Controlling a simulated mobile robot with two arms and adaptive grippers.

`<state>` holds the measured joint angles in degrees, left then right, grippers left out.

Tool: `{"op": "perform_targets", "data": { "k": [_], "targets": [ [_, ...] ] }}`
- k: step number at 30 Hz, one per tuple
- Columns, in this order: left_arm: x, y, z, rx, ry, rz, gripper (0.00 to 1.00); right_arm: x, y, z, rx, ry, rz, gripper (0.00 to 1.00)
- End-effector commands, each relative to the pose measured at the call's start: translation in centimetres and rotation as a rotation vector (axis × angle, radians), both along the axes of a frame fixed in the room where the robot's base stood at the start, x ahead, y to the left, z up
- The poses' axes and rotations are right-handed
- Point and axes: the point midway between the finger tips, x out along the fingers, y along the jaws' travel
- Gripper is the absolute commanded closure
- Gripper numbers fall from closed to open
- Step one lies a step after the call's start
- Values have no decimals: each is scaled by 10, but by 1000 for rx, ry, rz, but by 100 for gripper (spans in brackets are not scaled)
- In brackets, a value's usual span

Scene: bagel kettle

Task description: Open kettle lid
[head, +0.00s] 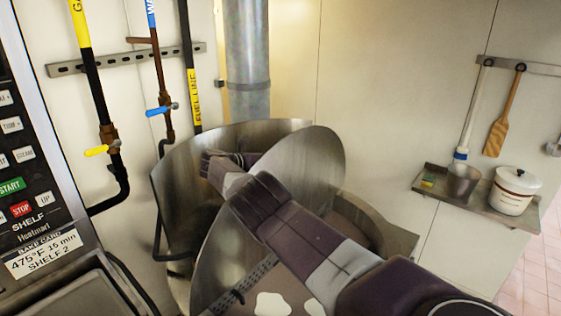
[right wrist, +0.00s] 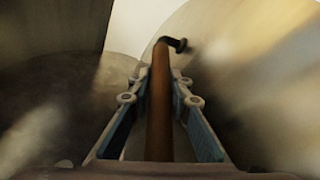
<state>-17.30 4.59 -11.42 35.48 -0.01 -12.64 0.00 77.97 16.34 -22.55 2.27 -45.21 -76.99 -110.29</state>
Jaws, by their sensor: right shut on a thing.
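The kettle (head: 172,190) is a large round steel vessel against the wall in the head view. Its lid looks like the big steel disc (head: 312,165), tilted steeply up, with my right arm crossing in front of it. My right gripper (head: 212,165) is at the upper left of the disc in the head view, its fingertips hard to make out. In the right wrist view my right gripper (right wrist: 160,95) is shut on a brown bar-like handle (right wrist: 160,100) with a black end, running between the two fingers. Curved steel surfaces lie on both sides. My left gripper is not in view.
Pipes with a yellow valve (head: 97,151) and a blue valve (head: 157,110) run down the wall at left. An oven control panel (head: 20,170) stands at the left edge. A wall shelf (head: 440,190) at right holds a white pot (head: 515,190).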

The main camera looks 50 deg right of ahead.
Motion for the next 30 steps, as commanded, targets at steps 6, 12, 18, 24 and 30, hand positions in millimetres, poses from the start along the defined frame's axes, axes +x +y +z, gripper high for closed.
{"op": "perform_targets", "data": {
  "k": [6, 12, 18, 24, 30],
  "targets": [
    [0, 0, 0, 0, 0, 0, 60, 0, 1, -3, 4, -2, 2, 100],
    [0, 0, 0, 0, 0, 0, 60, 0, 1, -3, 4, -2, 2, 76],
    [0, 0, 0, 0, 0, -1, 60, 0, 1, -1, 2, -3, 1, 74],
    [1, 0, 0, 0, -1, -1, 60, 1, 0, -1, 1, -3, 1, 74],
    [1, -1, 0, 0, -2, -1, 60, 1, 1, 1, -4, -3, 2, 74]
  ]
}}
